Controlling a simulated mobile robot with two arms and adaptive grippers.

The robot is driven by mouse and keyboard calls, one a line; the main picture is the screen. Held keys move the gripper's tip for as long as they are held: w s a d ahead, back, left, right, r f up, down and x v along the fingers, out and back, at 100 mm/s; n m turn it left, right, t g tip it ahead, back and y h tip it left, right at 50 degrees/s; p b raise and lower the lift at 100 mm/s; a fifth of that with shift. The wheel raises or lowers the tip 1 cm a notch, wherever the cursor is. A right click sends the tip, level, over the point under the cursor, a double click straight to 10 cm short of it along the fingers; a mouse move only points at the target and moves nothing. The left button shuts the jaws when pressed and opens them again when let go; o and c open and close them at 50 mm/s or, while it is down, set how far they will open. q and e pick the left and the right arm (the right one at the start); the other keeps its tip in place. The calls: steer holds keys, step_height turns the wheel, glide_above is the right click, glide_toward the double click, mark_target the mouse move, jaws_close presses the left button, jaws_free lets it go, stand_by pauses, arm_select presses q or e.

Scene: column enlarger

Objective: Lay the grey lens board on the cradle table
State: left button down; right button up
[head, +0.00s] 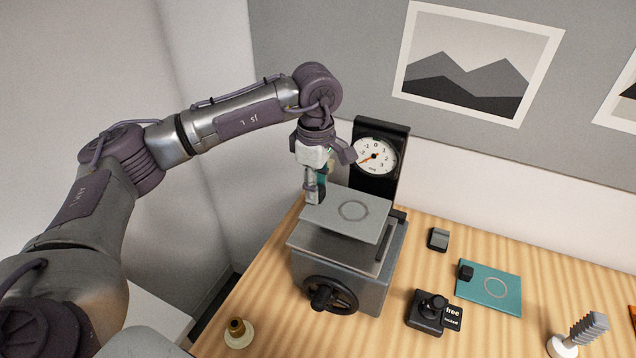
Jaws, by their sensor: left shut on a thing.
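The grey lens board (372,218) is a flat plate with a ring mark on its top. My left gripper (316,192) is shut on its back left part and points down. The board is over the cradle table (318,241), roughly level and set towards the back right. The table's front left strip shows bare, and the board covers the rest. I cannot tell whether the board touches the table or hangs just above it. The table tops a grey housing with a black handwheel (330,294) in front. My right gripper is not in view.
A dial gauge (375,156) stands behind the cradle. To the right are a free/locked lever box (428,312), a small grey block (438,240), a teal board (490,289) and a ribbed handle (582,331). A brass piece (238,333) stands at front left.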

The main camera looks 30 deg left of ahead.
arm_select(q)
steer(key=shift+s, duration=0.1)
steer(key=shift+w+f+b, duration=0.25)
steer(key=shift+b, duration=0.2)
step_height(320, 180, down, 2)
steer(key=shift+f+b, duration=0.1)
steer(key=shift+b, duration=0.8)
steer(key=shift+f+b, duration=0.8)
steer(key=shift+f, duration=0.1)
steer(key=shift+w+f, duration=0.1)
steer(key=shift+f, duration=0.05)
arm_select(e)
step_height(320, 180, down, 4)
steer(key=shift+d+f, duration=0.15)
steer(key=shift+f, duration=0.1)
